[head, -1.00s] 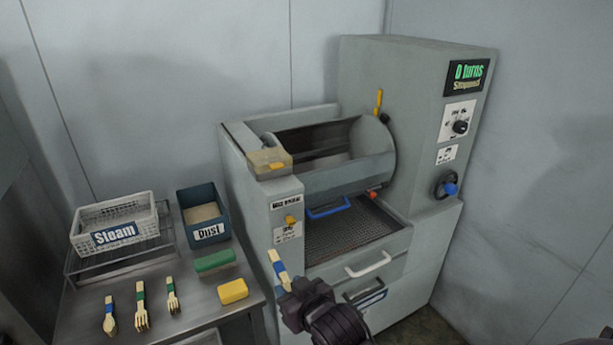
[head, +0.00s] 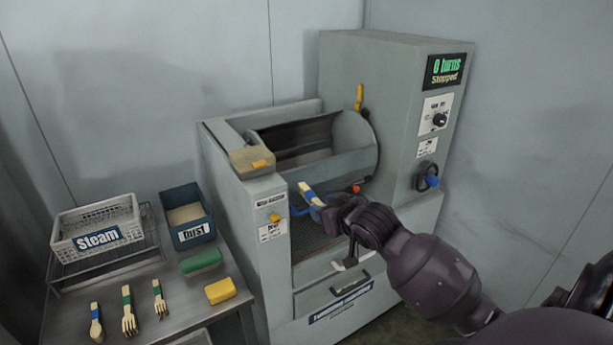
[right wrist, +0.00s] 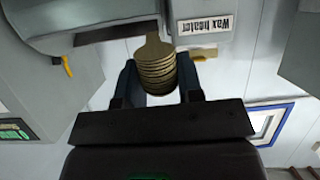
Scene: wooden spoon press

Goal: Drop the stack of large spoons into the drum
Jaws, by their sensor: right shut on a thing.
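My right gripper (head: 322,208) is shut on the stack of large spoons (head: 308,193), pale wood with a blue band, in front of the drum. In the right wrist view the stack (right wrist: 155,62) shows several layered spoon ends between the fingers of my gripper (right wrist: 160,85). The drum (head: 342,165) is a grey cylinder in the machine with its opening facing up and forward. The spoons are in front of and below its front lip, outside it. My left gripper is not in view.
The machine's wax heater (head: 252,160) stands left of the drum, and a mesh tray (head: 312,240) lies below it. At left, a metal table (head: 170,290) holds a Steam basket (head: 97,230), a Dust bin (head: 188,215), green and yellow blocks, and bundles of wooden cutlery.

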